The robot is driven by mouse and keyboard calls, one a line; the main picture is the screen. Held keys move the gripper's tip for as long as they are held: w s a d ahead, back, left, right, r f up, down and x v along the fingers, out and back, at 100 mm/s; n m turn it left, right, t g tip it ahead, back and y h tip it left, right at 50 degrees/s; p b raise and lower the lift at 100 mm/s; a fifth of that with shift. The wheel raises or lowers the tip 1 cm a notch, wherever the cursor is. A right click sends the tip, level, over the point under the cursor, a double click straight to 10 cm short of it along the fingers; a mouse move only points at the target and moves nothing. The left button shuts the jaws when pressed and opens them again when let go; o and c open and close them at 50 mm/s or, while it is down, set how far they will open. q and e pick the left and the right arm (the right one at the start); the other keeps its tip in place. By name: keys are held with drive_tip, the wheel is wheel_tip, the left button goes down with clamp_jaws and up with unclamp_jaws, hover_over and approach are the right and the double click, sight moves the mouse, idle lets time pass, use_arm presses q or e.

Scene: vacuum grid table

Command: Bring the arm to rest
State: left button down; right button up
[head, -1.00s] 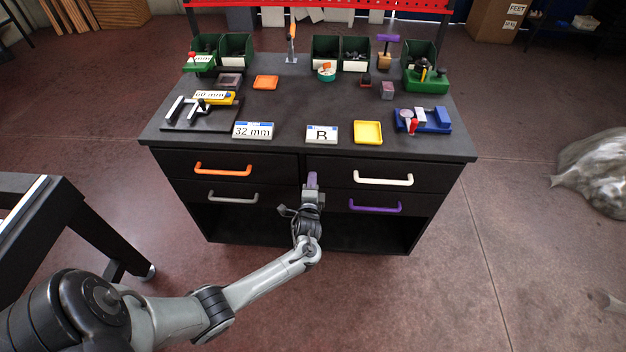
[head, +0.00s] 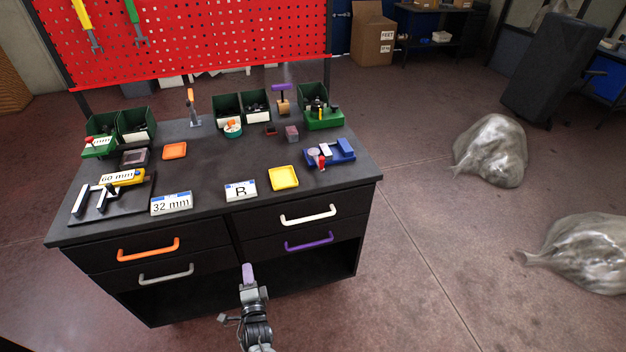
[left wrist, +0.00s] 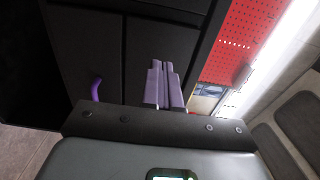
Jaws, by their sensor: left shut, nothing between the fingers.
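My left gripper (head: 247,272) is in front of the workbench (head: 225,150), at the height of its drawers and apart from them. Its purple fingers are together with nothing between them; they also show in the left wrist view (left wrist: 165,85). Beyond the fingers there, the dark drawer fronts (left wrist: 85,45) and a purple handle (left wrist: 96,88) show. In the head view the purple drawer handle (head: 308,241) is to the right of the gripper and the grey handle (head: 166,275) to its left. My right gripper is not in view.
The benchtop holds a yellow tray (head: 284,178), an orange tray (head: 175,151), label blocks, a blue fixture (head: 330,154) and green bins (head: 137,124). A red pegboard (head: 200,40) stands behind. Plastic bags (head: 492,150) lie on the floor at right.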

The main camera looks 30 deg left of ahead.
use_arm(q)
drive_tip(key=s+f+h, duration=0.1)
drive_tip(key=s+f, duration=0.2)
drive_tip(key=s, duration=0.4)
drive_tip(key=s+d+r+n+g+h, duration=0.1)
drive_tip(key=s+d+r+g+h, duration=0.15)
drive_tip(key=d+h, duration=0.35)
drive_tip(key=s+d+r+n+g+h, duration=0.1)
drive_tip(key=d+r+n+h, duration=0.2)
drive_tip(key=d, duration=0.4)
drive_tip(key=s+d+r+n+g+h+p, duration=0.1)
drive_tip(key=s+d+r+n+g+h, duration=0.15)
drive_tip(key=s, duration=0.25)
drive_tip(key=s+d+r+n+g+h, duration=0.1)
drive_tip(key=s+d+r+g, duration=0.2)
drive_tip(key=s+d+r, duration=0.15)
wheel_tip(320, 180, up, 34)
drive_tip(key=p, duration=3.5)
drive_tip(key=shift+a+r+m, duration=0.15)
drive_tip(key=shift+a+m, duration=0.1)
drive_tip(key=shift+m, duration=0.1)
drive_tip(key=shift+s, duration=0.1)
